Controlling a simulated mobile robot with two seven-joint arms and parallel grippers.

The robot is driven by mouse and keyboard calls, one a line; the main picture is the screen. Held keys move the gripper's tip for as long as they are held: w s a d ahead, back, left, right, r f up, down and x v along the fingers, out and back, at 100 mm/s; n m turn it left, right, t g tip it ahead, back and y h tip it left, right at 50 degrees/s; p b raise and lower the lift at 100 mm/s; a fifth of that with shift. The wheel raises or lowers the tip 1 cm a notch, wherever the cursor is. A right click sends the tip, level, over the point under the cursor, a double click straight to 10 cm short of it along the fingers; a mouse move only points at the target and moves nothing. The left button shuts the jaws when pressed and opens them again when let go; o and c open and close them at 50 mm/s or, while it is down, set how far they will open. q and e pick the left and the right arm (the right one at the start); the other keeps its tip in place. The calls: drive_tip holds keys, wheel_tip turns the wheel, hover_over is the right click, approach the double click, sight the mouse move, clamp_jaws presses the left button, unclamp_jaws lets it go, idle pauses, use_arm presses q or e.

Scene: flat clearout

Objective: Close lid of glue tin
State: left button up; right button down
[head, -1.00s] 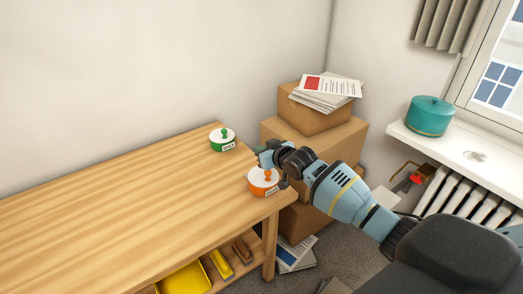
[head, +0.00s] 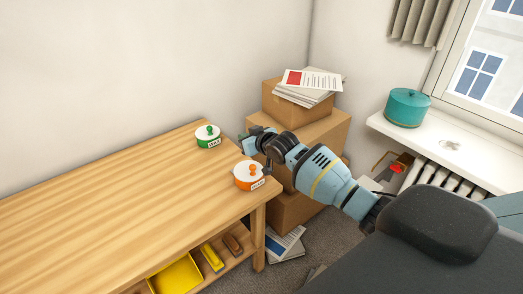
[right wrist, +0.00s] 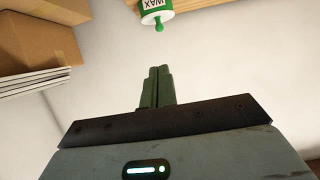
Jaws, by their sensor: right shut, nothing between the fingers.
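An orange tin (head: 249,184) with a white lid and orange knob stands near the right front corner of the workbench; its label is too small to read. Its lid lies on top; I cannot tell whether it is fully seated. A green tin (head: 208,142) with a white lid and green knob stands behind it to the left; it shows in the right wrist view (right wrist: 153,15), labelled WAX. My right gripper (head: 246,137) is shut and empty beyond the orange tin, apart from it. Its green fingers (right wrist: 157,72) are together in the wrist view. My left gripper is out of view.
The wooden workbench (head: 110,195) is mostly bare. Stacked cardboard boxes (head: 312,140) with papers on top stand behind my right arm. A teal pot (head: 407,108) sits on the windowsill. A yellow tray (head: 177,274) and brushes lie on the lower shelf.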

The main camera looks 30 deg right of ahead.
wheel_tip(320, 180, up, 4)
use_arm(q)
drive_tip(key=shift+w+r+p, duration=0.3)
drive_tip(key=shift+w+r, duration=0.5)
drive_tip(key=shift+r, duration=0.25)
use_arm(e)
drive_tip(key=s+f, duration=0.5)
drive_tip(key=s, duration=0.4)
drive_tip(key=shift+s+d, duration=0.15)
drive_tip(key=shift+d, duration=0.25)
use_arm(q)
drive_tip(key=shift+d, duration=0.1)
use_arm(e)
drive_tip(key=shift+f, duration=0.1)
